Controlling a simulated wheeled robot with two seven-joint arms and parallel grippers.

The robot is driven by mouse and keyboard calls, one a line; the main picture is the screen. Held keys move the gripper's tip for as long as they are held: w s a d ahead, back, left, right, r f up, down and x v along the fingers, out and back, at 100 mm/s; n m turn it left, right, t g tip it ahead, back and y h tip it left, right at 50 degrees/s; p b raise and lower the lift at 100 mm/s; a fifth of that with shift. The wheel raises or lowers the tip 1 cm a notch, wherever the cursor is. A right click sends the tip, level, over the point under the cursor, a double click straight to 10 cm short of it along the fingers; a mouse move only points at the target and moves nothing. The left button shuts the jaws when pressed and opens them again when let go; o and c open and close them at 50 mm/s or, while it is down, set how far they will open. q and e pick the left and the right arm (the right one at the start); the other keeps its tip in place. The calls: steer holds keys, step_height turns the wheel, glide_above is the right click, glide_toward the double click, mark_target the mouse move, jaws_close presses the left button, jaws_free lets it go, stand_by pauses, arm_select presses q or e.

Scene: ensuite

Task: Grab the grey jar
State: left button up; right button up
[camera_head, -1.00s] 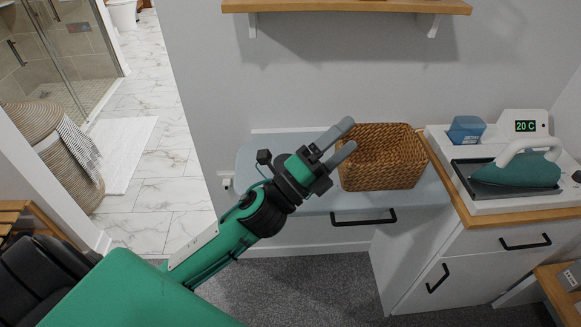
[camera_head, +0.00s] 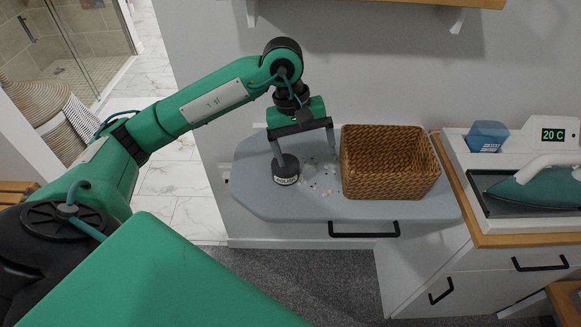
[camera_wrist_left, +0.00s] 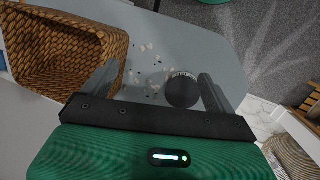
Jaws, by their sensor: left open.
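The grey jar (camera_head: 286,177) is small, dark and round, with a pale label on its front. It stands upright on the grey-blue board (camera_head: 255,203), left of the wicker basket. In the left wrist view the jar (camera_wrist_left: 182,91) shows from above, close to the right finger. My left gripper (camera_head: 303,158) is open and points down over the board. Its left finger comes down at the jar, partly covering its upper part; its right finger is near the basket. I cannot tell whether the finger touches the jar. My right gripper is not in view.
A wicker basket (camera_head: 385,178) stands just right of the gripper. Small pale and dark bits (camera_head: 318,178) lie scattered between jar and basket. An iron (camera_head: 540,185) and a blue container (camera_head: 487,136) are farther right. A wooden shelf (camera_head: 400,3) is above.

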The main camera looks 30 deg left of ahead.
mark_target(284, 155)
arm_select(q)
steer(key=w+a+r+y, duration=0.2)
steer(key=a+y, duration=0.1)
steer(key=a, duration=0.4)
step_height(284, 155, down, 9)
steer(key=shift+s+d+r+p, duration=0.15)
steer(key=shift+r+p, duration=0.05)
steer(key=shift+p, duration=0.4)
steer(key=shift+f+p, duration=0.35)
steer(key=shift+f, duration=0.15)
steer(key=f, duration=0.1)
steer(key=w+f+p, duration=0.1)
steer(key=f, duration=0.1)
steer(key=shift+f, duration=0.65)
steer(key=c, duration=1.3)
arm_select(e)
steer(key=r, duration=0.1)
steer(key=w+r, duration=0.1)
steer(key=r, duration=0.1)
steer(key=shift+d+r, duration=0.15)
